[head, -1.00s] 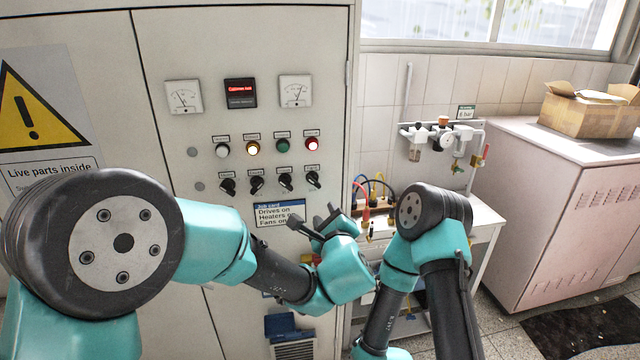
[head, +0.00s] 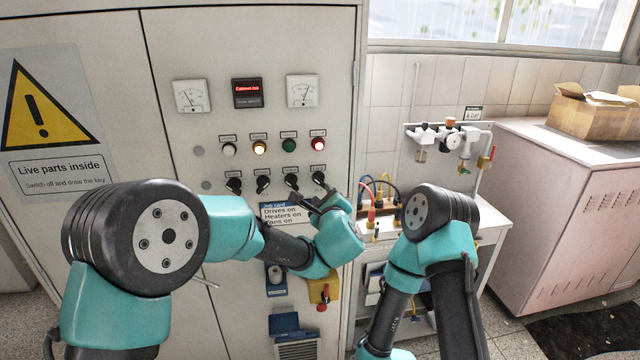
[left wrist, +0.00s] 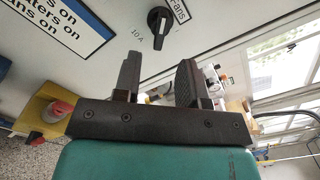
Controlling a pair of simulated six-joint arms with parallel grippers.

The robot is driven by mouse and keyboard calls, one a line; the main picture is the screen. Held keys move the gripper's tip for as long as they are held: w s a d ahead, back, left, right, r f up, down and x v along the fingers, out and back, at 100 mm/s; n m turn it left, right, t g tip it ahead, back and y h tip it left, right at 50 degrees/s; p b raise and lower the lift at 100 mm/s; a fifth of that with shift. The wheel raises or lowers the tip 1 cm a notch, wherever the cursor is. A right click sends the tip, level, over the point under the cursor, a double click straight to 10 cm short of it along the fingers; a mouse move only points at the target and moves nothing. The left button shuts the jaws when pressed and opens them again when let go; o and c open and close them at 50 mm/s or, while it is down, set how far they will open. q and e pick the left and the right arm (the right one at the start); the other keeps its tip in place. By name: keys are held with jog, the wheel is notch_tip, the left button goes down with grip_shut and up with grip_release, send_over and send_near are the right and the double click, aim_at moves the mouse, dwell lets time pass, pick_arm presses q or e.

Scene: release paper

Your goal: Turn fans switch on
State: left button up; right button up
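The fans switch is a black rotary knob (head: 319,179) at the right end of the lower row on the cabinet panel. In the left wrist view the knob (left wrist: 159,20) sits beside a label reading "Fans". My left gripper (head: 318,198) is just below this knob in the head view. In the left wrist view its two fingers (left wrist: 158,72) are apart with nothing between them, and the knob lies beyond the gap.
Three similar knobs (head: 262,184) sit left of the fans knob, with lamps (head: 289,145) above. A job card (head: 283,214) is below, partly behind my left gripper. A bench with cables (head: 374,208) stands to the right. A yellow plate with a red knob (head: 323,296) is lower down.

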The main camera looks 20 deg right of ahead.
aim_at(320, 184)
pick_arm(q)
jog(key=w, duration=0.5)
jog(key=w+d, duration=0.1)
jog(key=w, duration=0.2)
jog(key=shift+w, duration=0.1)
jog(key=c, duration=0.7)
